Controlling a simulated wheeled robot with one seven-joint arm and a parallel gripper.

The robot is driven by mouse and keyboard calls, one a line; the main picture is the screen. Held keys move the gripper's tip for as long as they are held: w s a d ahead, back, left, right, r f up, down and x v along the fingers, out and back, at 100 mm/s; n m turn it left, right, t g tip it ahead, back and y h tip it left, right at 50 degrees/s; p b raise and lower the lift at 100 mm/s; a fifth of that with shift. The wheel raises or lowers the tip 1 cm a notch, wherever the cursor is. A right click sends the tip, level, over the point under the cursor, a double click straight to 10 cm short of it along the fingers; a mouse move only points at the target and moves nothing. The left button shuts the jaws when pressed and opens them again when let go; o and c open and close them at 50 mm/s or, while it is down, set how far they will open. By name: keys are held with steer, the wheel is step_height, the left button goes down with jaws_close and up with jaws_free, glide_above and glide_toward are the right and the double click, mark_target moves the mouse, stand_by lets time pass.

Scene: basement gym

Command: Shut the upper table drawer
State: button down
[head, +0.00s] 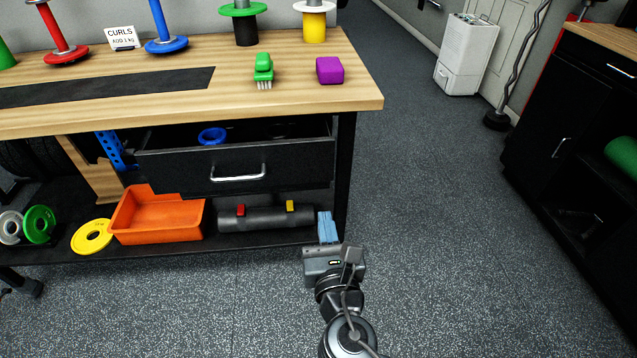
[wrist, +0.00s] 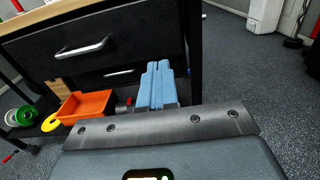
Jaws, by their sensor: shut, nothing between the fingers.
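The upper drawer (head: 300,165) is black with a silver bar handle (head: 238,173). It stands pulled out from under the wooden tabletop (head: 340,92), and its open top shows a blue ring (head: 212,136) inside. In the wrist view the drawer front (wrist: 140,35) is at the upper left, with a second handle (wrist: 118,72) on a closed-looking front below it. My gripper (head: 328,222) has blue fingers, which also show in the wrist view (wrist: 157,75). They are shut and empty, in front of and below the drawer's right end, apparently not touching it.
A black table leg (head: 345,165) stands right of the drawer. The lower shelf holds an orange bin (head: 160,232), a yellow disc (head: 92,236) and a dark bar (head: 265,219). A green brush (head: 263,68) and purple block (head: 330,70) lie on top. Open floor extends to the right.

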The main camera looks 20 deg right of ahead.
mark_target(315, 164)
steer(key=x, duration=1.4)
steer(key=shift+w, duration=0.1)
steer(key=b+x, duration=0.3)
steer(key=x, duration=0.9)
steer(key=shift+w+d+f, duration=0.1)
steer(key=shift+w+d, duration=0.05)
steer(key=shift+w, duration=0.15)
steer(key=shift+w+r, duration=0.2)
steer(key=shift+r, duration=0.1)
steer(key=shift+d, duration=0.1)
